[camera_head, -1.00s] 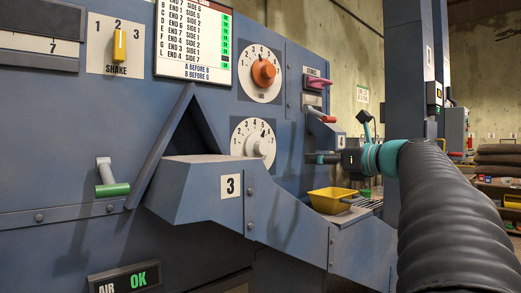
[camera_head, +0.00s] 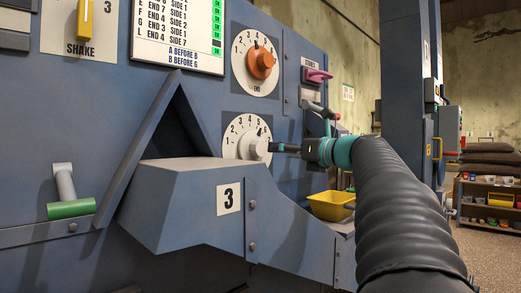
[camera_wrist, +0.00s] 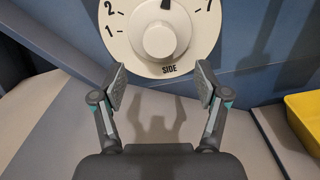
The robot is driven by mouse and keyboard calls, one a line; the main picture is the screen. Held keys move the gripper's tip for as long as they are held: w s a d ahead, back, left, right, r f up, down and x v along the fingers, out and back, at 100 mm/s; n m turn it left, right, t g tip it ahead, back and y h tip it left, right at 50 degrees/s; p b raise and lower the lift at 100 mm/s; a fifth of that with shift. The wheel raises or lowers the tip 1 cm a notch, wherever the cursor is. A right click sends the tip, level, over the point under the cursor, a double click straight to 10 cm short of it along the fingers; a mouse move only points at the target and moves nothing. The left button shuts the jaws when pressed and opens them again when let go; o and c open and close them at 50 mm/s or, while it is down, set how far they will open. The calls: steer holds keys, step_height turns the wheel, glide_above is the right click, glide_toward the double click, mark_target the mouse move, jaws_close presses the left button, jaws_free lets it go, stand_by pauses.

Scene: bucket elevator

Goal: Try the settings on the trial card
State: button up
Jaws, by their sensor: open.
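The trial card (camera_head: 190,60) is partly visible at the top, with END and SIDE settings in rows. Most rows have green marks; one low row has a dark mark. The END dial has an orange knob (camera_head: 262,64), its black mark near the top. Below it, the SIDE dial has a white knob (camera_head: 255,148), its black mark also near the top; the knob shows in the wrist view (camera_wrist: 160,40). My gripper (camera_head: 277,147) is at the SIDE dial's right. In the wrist view, its open, empty fingers (camera_wrist: 161,84) straddle the space below the knob, apart from it.
A blue sloping chute marked 3 (camera_head: 205,195) juts out below the dials. A yellow bin (camera_head: 330,204) stands right of it. A pink handle (camera_head: 318,76) is at upper right, a green-handled lever (camera_head: 70,208) at left, and a yellow SHAKE switch (camera_head: 84,18) at upper left.

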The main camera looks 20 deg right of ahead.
mark_target(262, 149)
steer(key=x, duration=0.8)
steer(key=shift+w+a+p, duration=0.15)
steer(key=shift+w+p, duration=0.2)
steer(key=c, duration=1.2)
